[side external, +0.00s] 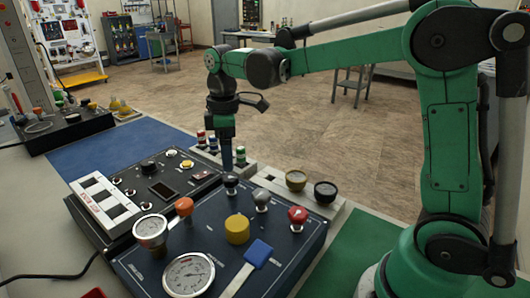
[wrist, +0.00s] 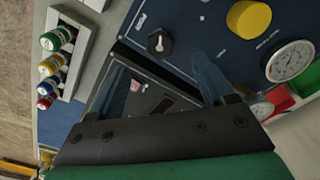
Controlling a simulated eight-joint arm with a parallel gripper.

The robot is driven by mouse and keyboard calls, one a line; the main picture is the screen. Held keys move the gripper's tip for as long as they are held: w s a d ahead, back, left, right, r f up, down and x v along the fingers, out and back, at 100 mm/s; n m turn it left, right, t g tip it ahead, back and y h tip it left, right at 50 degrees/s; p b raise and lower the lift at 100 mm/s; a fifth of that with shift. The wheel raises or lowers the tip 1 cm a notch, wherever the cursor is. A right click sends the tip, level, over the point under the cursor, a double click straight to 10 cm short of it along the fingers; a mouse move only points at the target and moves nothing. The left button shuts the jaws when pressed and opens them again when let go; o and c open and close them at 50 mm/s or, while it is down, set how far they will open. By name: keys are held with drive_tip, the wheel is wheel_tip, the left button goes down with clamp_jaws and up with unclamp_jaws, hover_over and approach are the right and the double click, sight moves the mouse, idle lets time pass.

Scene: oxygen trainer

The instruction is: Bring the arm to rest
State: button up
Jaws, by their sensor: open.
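My green arm reaches over a dark blue control panel (side external: 205,235) from the right in the side external view. My gripper (side external: 228,165) points down above the panel's back edge, just over a dark knob (side external: 231,184); a small gap seems to separate them. In the wrist view my gripper (wrist: 163,78) has its two bluish fingers spread apart, with nothing held between them. A dark knob (wrist: 160,43) lies beyond the fingers there, and a yellow knob (wrist: 249,18) is farther right.
A pressure gauge (side external: 188,274), orange knob (side external: 184,206), red knob (side external: 298,215) and blue-handled lever (side external: 258,252) stand on the panel. Small capped bottles (wrist: 50,65) stand in a rack close by. A blue mat (side external: 115,148) and a green mat (side external: 345,255) are clear.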

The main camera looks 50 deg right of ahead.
drive_tip(key=shift+s+r, duration=0.2)
drive_tip(key=shift+s, duration=0.15)
drive_tip(key=s+a+m+t, duration=0.1)
drive_tip(key=s+m+t, duration=0.6)
drive_tip(key=s+m, duration=0.2)
drive_tip(key=shift+s+f, duration=0.3)
drive_tip(key=shift+f, duration=0.15)
drive_tip(key=shift+a, duration=0.1)
